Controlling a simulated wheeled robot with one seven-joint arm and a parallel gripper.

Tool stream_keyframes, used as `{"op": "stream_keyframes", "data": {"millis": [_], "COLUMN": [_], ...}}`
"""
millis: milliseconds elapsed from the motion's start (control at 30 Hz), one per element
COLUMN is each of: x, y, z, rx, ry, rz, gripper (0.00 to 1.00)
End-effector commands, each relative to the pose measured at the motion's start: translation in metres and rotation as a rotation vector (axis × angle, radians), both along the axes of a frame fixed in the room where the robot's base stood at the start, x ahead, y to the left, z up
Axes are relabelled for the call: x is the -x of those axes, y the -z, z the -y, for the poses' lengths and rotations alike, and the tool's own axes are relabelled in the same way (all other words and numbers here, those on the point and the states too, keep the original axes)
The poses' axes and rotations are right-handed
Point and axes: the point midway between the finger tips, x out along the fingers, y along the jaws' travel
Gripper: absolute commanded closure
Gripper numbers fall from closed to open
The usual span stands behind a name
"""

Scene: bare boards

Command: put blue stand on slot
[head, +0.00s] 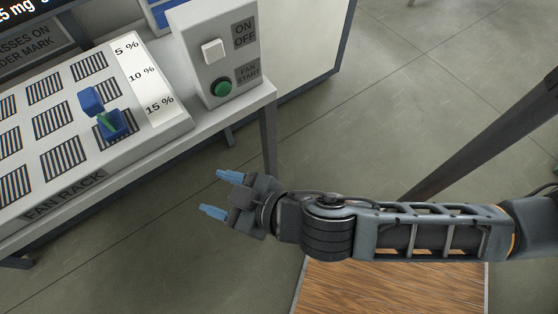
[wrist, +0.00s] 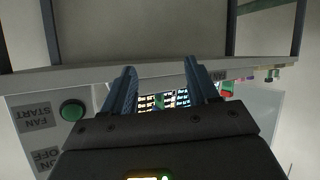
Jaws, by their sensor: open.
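The blue stand (head: 115,124), with an upright blue part and a green piece in it, sits on the white fan rack (head: 92,172) at the right side of its slot grid. The slots are dark striped patches, such as one slot (head: 64,163) lower left of the stand. I cannot tell whether the stand is seated in a slot. My gripper (head: 222,193) is open and empty, with blue fingers pointing left, over the floor right of the rack and apart from it.
A grey control box (head: 218,50) with a white switch and a green button (head: 221,88) stands behind the rack's right end. A percent strip (head: 143,78) borders the slots. A wooden top (head: 390,286) lies below my arm. Open floor lies between.

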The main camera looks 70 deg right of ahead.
Motion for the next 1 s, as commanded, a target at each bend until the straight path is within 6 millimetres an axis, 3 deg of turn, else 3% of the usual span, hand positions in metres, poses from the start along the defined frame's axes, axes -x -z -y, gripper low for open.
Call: {"op": "stream_keyframes", "data": {"millis": [33,167,300,433,667,1000], "x": [0.022,0.068,0.112,0.141,0.163,0.164], "y": [0.002,-0.010,-0.039,-0.071,-0.105,-0.108], "z": [0.003,0.007,0.016,0.027,0.042,0.043], "rx": [-0.019,-0.070,-0.112,-0.127,-0.125,-0.123], "ry": [-0.028,-0.100,-0.128,-0.115,-0.074,-0.071], "rz": [-0.018,-0.009,0.042,0.105,0.174,0.181], "gripper": [0.41,0.41,0.41,0.41,0.41,0.41]}}
